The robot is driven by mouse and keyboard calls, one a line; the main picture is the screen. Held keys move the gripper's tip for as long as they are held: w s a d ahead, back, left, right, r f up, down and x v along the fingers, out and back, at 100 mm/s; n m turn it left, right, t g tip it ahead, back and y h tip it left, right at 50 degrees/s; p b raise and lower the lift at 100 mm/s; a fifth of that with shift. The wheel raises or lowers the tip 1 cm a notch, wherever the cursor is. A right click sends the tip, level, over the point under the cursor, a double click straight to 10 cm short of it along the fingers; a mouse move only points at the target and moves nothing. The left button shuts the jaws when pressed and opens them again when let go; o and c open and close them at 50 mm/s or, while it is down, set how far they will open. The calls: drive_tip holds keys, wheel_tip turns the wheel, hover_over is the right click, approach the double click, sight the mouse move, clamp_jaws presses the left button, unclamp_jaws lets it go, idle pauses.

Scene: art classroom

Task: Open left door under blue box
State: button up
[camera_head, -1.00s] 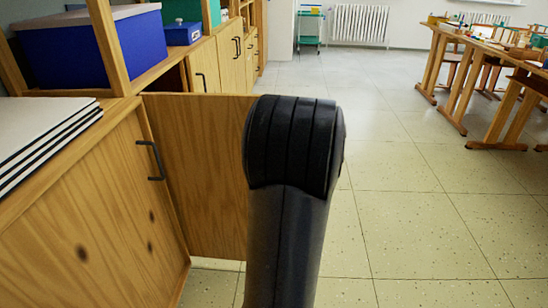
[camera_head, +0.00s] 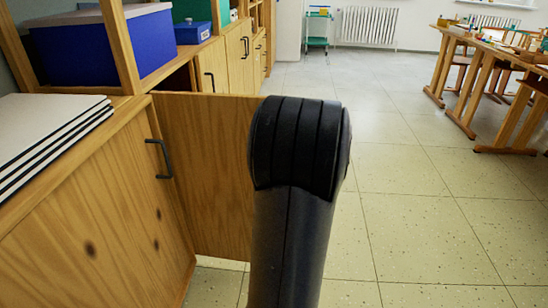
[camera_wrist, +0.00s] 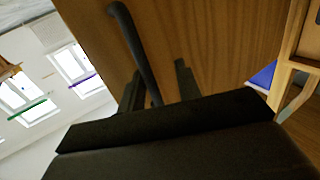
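The blue box (camera_head: 95,52) stands on the cabinet at upper left in the head view. It also shows as a blue patch at the right of the wrist view (camera_wrist: 263,76). Below it, a wooden door (camera_head: 205,165) stands swung out from the cabinet front. My black arm covers its right edge in the head view. In the wrist view, a black bar handle (camera_wrist: 135,50) is on a wooden face, and my gripper (camera_wrist: 158,88) is at it. The two fingers are apart, with the handle's lower end between them. I cannot tell whether they touch it.
A shut cabinet door (camera_head: 95,215) with a black handle (camera_head: 160,158) is nearer at left, under a stack of white boards (camera_head: 45,130). Further cabinet doors (camera_head: 232,65) line the left. Wooden tables (camera_head: 490,70) stand at right. The tiled floor (camera_head: 420,220) between is clear.

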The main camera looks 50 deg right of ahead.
drive_tip(key=shift+s, duration=0.1)
drive_tip(key=p+v, duration=0.2)
drive_tip(key=v, duration=0.8)
drive_tip(key=shift+s+a, duration=0.2)
drive_tip(key=shift+s, duration=0.05)
